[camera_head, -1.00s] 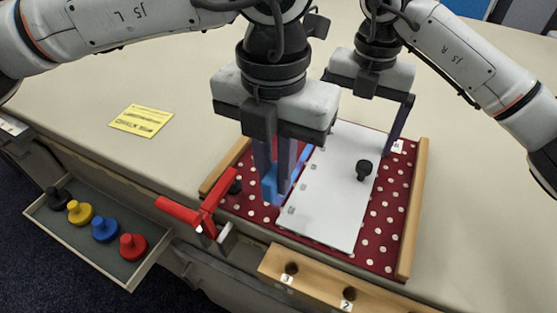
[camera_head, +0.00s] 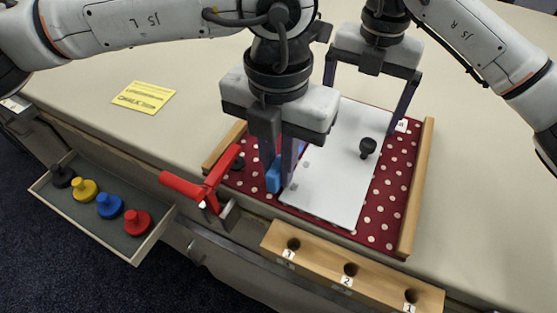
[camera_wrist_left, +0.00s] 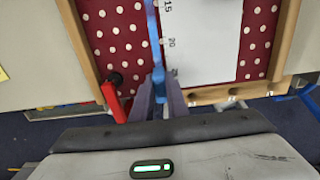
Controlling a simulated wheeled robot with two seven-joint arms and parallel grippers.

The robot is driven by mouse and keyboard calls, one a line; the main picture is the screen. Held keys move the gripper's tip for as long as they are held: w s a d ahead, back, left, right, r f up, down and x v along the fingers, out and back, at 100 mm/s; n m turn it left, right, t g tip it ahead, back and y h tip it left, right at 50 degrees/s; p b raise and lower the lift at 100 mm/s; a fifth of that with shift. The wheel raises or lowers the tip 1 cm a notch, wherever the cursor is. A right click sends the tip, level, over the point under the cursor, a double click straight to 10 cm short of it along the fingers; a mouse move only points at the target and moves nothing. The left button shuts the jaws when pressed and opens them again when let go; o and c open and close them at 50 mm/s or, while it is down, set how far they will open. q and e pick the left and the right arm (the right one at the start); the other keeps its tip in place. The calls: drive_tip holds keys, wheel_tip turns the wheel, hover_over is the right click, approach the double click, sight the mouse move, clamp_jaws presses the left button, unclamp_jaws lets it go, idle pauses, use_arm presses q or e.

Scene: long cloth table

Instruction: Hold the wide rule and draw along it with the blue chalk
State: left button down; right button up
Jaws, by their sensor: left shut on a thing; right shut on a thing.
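The wide rule (camera_head: 330,180) is a white plate with a black knob (camera_head: 367,147), lying on red dotted cloth. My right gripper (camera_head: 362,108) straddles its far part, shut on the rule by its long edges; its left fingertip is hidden. My left gripper (camera_head: 280,178) is shut on the blue chalk (camera_head: 273,176) beside the rule's left edge, close to its near end. Whether the chalk touches the cloth is unclear.
A red-handled clamp (camera_head: 205,190) stands at the table edge, left of the chalk. Wooden rails (camera_head: 415,195) flank the cloth. A wooden block with numbered holes (camera_head: 325,262) lies in front. An open drawer (camera_head: 150,243) holds coloured knobs. A yellow note (camera_head: 144,96) lies left.

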use_arm(q)
drive_tip(key=shift+f, duration=0.5)
idle(0.3)
drive_tip(key=shift+w, duration=0.15)
drive_tip(key=shift+w+d+r, duration=0.1)
drive_tip(key=shift+w+d, duration=0.3)
drive_tip(key=shift+w, duration=0.45)
drive_tip(key=shift+w+d, duration=0.25)
drive_tip(key=shift+w, duration=0.4)
drive_tip(key=shift+w+d, duration=0.3)
drive_tip(key=shift+w, duration=0.3)
drive_tip(key=shift+w+d, duration=0.25)
drive_tip(key=shift+w, duration=0.4)
drive_tip(key=shift+w, duration=0.1)
drive_tip(key=shift+w+d, duration=0.2)
drive_tip(key=shift+w, duration=0.25)
drive_tip(key=shift+w+d, duration=0.2)
drive_tip(key=shift+w, duration=0.25)
drive_tip(key=shift+w+d, duration=0.25)
drive_tip(key=shift+w, duration=0.4)
drive_tip(key=shift+w+d, duration=0.3)
drive_tip(key=shift+w, duration=0.3)
drive_tip(key=shift+w+d, duration=0.25)
drive_tip(key=shift+w, duration=0.4)
